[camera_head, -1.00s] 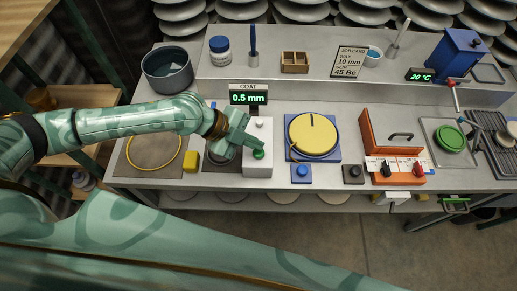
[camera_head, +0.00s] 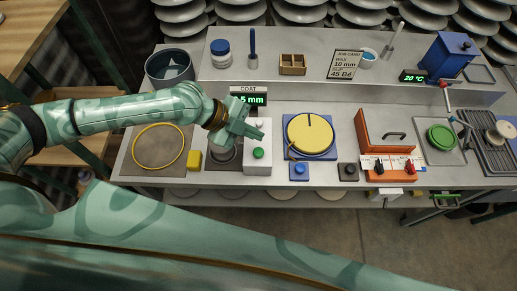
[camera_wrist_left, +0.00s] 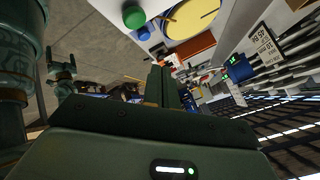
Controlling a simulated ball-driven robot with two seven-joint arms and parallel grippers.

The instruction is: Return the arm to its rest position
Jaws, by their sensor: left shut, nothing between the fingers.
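My left arm comes in from the left in the head view. My left gripper (camera_head: 256,134) is shut and empty, above the white box with the green button (camera_head: 258,154). The wrist partly covers the green COAT display (camera_head: 252,99). In the left wrist view the closed fingers (camera_wrist_left: 164,86) show with nothing between them. My right gripper does not show in the head view.
An orange fixture (camera_head: 372,128) stands further right.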

